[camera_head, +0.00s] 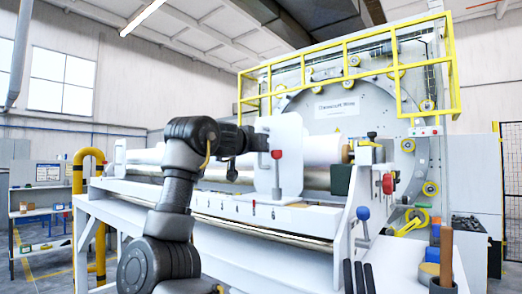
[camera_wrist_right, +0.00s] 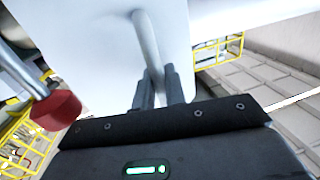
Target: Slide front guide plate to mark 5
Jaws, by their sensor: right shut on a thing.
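The front guide plate (camera_head: 290,135) is a white upright panel standing on the white rail of the machine bench (camera_head: 305,218). My right gripper (camera_head: 261,143) is at its left side. In the right wrist view my right gripper (camera_wrist_right: 160,78) is shut on the plate's white bar handle (camera_wrist_right: 147,35), with the plate's white face (camera_wrist_right: 95,55) behind it. A red-knobbed lever (camera_head: 277,156) stands at the front of the plate; its red knob also shows in the right wrist view (camera_wrist_right: 56,110). Small dark marks (camera_head: 237,208) run along the rail; their numbers are too small to read surely. My left gripper is not visible.
A white roll (camera_head: 318,150) lies behind the plate. A blue-knobbed lever (camera_head: 363,214) and a red knob (camera_head: 388,184) are at the bench's right end. A yellow pipe (camera_head: 79,165) stands at left. The rail left of the plate looks clear.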

